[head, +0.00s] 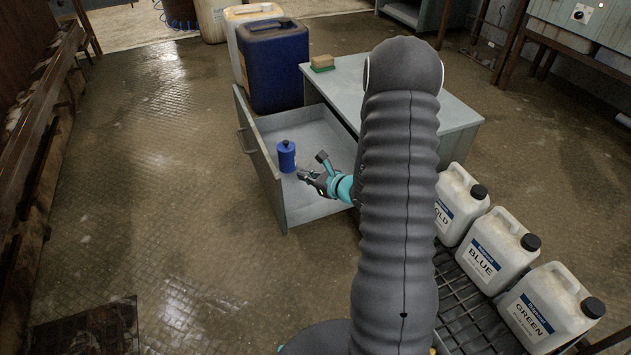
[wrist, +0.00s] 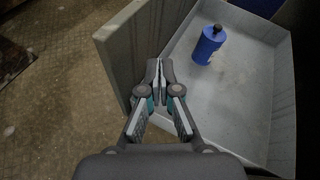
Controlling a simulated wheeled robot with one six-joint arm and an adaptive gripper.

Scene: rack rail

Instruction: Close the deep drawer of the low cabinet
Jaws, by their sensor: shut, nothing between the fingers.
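The low cabinet (head: 455,112) is grey, and its deep drawer (head: 325,205) stands pulled out to the left in the head view. The drawer front (head: 258,160) has a handle (head: 245,141) on its outer face. A blue bottle (head: 287,157) stands upright inside the drawer; it also shows in the wrist view (wrist: 208,46). My gripper (head: 303,174) is shut and empty. In the wrist view its fingertips (wrist: 155,68) appear over the near corner of the drawer, close to the drawer front (wrist: 140,40). I cannot tell whether they touch it. My arm hides part of the cabinet.
A large blue canister (head: 273,68) and a pale canister (head: 240,22) stand behind the drawer. A sponge (head: 322,62) lies on the cabinet top. White jugs (head: 492,245) stand on a black rack (head: 465,305) at right. The floor left of the drawer is clear.

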